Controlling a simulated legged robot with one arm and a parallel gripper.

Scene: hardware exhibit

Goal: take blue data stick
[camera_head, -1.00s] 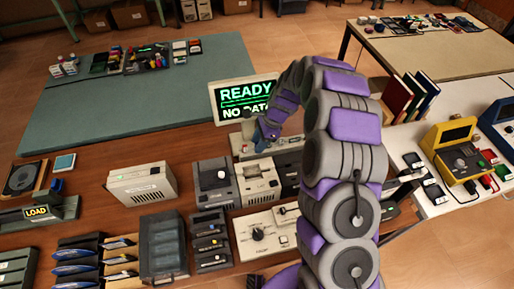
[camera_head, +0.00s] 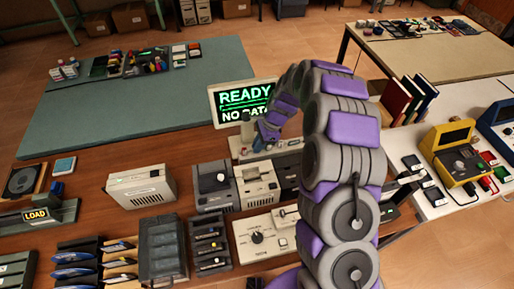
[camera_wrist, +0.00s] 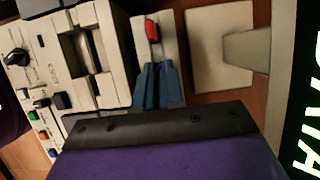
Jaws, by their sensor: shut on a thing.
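My gripper (camera_wrist: 158,82) has blue fingers closed together over a narrow beige block (camera_wrist: 145,52) with a red part (camera_wrist: 152,30) on it. A narrow blue piece between the fingers is taken as the blue data stick; it is mostly hidden and hard to tell from the fingers. In the head view my gripper (camera_head: 264,132) is just below the screen (camera_head: 240,102), which reads READY and NO DATA, and my arm hides part of that area.
A beige slotted device (camera_wrist: 92,60) stands left of my gripper in the wrist view; a beige stand (camera_wrist: 220,50) is at right. Grey and beige devices (camera_head: 257,182) and a dial panel (camera_head: 258,237) crowd the bench nearby. The green mat (camera_head: 140,100) is mostly bare.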

